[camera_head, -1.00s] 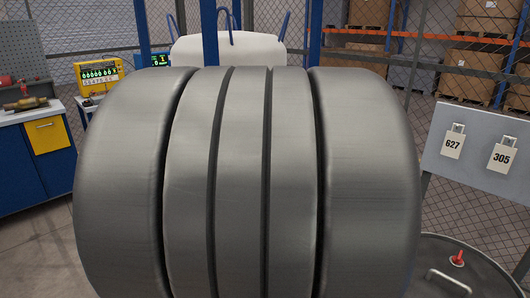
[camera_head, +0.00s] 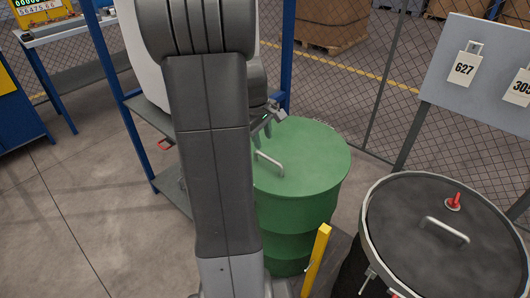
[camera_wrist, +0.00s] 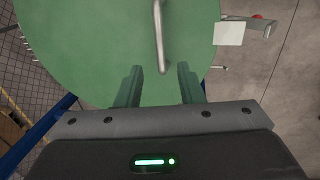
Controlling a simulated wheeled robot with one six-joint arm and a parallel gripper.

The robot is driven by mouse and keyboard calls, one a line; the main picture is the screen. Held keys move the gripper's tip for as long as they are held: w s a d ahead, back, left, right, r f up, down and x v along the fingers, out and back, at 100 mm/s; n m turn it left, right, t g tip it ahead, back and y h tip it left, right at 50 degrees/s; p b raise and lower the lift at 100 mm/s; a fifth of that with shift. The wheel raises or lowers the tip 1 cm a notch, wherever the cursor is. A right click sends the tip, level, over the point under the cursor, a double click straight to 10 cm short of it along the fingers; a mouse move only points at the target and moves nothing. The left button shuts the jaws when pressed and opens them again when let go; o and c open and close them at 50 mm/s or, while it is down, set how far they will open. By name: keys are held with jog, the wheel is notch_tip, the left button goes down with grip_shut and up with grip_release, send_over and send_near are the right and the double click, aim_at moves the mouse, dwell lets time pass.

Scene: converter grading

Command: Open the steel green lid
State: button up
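The green lid (camera_head: 310,160) tops a green steel drum (camera_head: 292,222) in the head view, right of my arm, which hides its left part. A pale bar handle (camera_head: 270,163) stands on the lid. In the wrist view the green lid (camera_wrist: 95,45) fills the upper left and middle, with the handle (camera_wrist: 159,35) running up from near the centre. My gripper (camera_wrist: 159,76) is open and empty, its two fingers apart below the handle's near end and in line with it. In the head view my gripper (camera_head: 268,122) is over the lid's back left, partly hidden.
A dark drum (camera_head: 435,240) with a handle and red knob stands at the right. A yellow post (camera_head: 317,262) is in front of the green drum. A blue-framed rack (camera_head: 117,85) stands behind left. A tag board (camera_head: 485,75) is at back right. Left floor is clear.

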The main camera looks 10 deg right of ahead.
aim_at(266, 156)
jog(key=f, duration=0.4)
jog(key=d+f, duration=0.1)
jog(key=f, duration=0.2)
jog(key=shift+w+b, duration=0.3)
jog(key=shift+w, duration=0.1)
grip_shut()
